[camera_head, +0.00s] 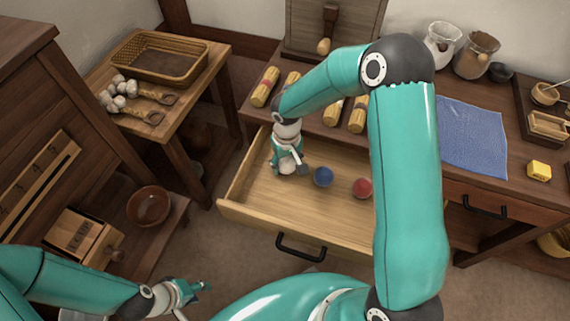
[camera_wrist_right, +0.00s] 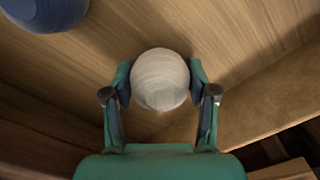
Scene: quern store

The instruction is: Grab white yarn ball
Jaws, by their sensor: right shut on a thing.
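The white yarn ball (camera_wrist_right: 160,80) is between the two fingers of my right gripper (camera_wrist_right: 162,92) in the right wrist view. The fingers press on it from both sides. In the head view the ball (camera_head: 288,168) shows partly below my right gripper (camera_head: 291,166), inside the open wooden drawer (camera_head: 250,213) at its left part. Whether the ball touches the drawer floor is hard to tell. My left gripper (camera_head: 196,297) is low at the bottom of the head view, away from the drawer; its fingers are too small and partly cut off to judge.
A blue ball (camera_head: 323,177) and a red ball (camera_head: 362,188) lie in the drawer to the right of my right gripper. The drawer walls surround it. Yellow bundles (camera_head: 264,87) and a blue cloth (camera_head: 472,136) lie on the counter above.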

